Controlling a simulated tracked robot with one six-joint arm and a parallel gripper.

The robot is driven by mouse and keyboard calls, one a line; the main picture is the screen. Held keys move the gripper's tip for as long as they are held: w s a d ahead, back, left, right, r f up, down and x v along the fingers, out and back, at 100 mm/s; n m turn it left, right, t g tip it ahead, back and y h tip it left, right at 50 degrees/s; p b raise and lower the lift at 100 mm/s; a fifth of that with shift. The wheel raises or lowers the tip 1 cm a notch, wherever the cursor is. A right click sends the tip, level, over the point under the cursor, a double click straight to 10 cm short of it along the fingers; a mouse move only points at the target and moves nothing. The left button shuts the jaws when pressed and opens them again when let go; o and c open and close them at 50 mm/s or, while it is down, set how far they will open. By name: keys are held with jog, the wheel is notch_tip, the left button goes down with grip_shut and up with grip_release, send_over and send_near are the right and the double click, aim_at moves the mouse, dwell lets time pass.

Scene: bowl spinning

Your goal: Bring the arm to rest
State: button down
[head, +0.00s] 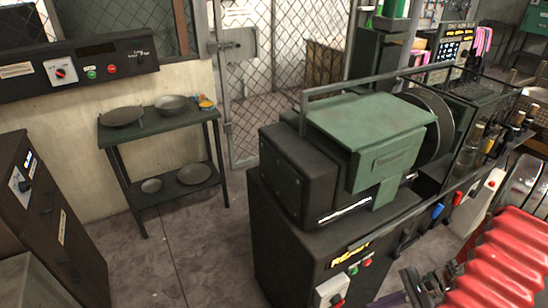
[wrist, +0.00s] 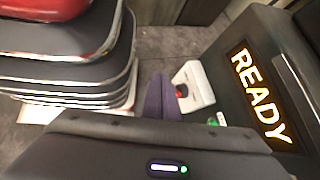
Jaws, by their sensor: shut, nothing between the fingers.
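My gripper (wrist: 161,97) shows in the wrist view as purple fingers held together beyond the dark wrist housing, with nothing between them. In the head view my gripper (head: 413,287) is at the bottom edge, beside the lower front of the green and black machine (head: 372,130). Part of my arm, in a red ribbed sleeve, fills the head view's lower right corner.
The machine's lit READY sign (wrist: 260,95) is close on the right in the wrist view. A dark green two-shelf table (head: 133,134) with bowls and plates stands left. Dark cabinets (head: 50,215) line the left edge. Open floor (head: 190,255) lies between them and the machine.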

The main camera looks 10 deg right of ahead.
jog(key=a+r+n+t+h, duration=0.1)
jog(key=a+r+n+h, duration=0.2)
jog(key=a+r+n, duration=0.3)
jog(key=a+r+n+t+h, duration=0.1)
jog(key=a+r+n+h, duration=0.2)
jog(key=r, duration=1.3)
jog(key=a+r+n+t+h, duration=0.1)
jog(key=a+r+n+h, duration=0.2)
jog(key=a+r+n, duration=0.6)
jog(key=a+r, duration=0.2)
jog(key=a, duration=0.2)
jog(key=shift+w+a+r+h, duration=0.25)
jog(key=shift+w+a+h, duration=0.1)
jog(key=shift+h, duration=0.05)
dwell(4.1)
